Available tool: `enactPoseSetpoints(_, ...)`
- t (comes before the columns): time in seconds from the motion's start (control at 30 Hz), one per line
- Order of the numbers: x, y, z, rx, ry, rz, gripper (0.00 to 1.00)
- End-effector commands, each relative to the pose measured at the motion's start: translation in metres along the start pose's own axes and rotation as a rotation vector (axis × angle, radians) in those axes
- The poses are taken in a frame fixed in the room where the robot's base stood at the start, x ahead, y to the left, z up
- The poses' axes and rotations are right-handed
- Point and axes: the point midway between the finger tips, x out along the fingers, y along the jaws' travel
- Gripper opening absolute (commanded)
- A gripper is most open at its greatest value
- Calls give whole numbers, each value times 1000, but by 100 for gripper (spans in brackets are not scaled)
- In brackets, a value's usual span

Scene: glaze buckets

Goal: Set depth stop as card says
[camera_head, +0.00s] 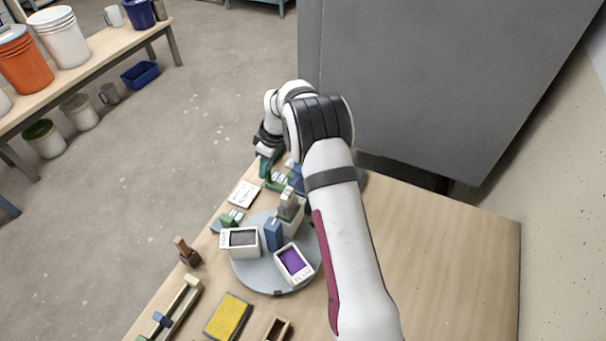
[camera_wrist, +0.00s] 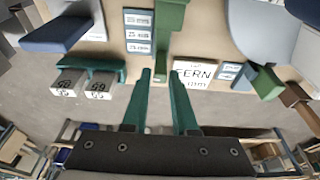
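In the head view, my gripper (camera_head: 268,165) is over the table's far left edge, small and partly hidden by my arm. A white card reading FERN (camera_wrist: 195,72) lies just right of the fingers in the wrist view; a white card (camera_head: 243,194) also shows in the head view. A smaller card with three rows (camera_wrist: 139,30) lies beyond the fingertips. A wooden rail with a blue block (camera_head: 163,319) lies at the front left. I cannot tell which part is the depth stop.
A grey turntable (camera_head: 247,277) carries a dark-filled tub (camera_head: 227,238), a purple-filled tub (camera_head: 303,279) and a blue block (camera_head: 272,236). Grey numbered blocks (camera_wrist: 67,86) sit at a green holder. A yellow sponge (camera_head: 228,316) lies in front. The table's right side is clear.

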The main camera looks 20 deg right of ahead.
Motion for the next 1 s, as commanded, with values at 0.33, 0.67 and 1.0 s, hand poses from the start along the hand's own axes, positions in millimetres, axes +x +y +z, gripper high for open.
enactPoseSetpoints(0.33,0,0,0,0,-1,0,45)
enactPoseSetpoints(0.67,-48,0,-12,0,1,1,45)
enactPoseSetpoints(1.0,-68,0,-17,0,-1,0,45)
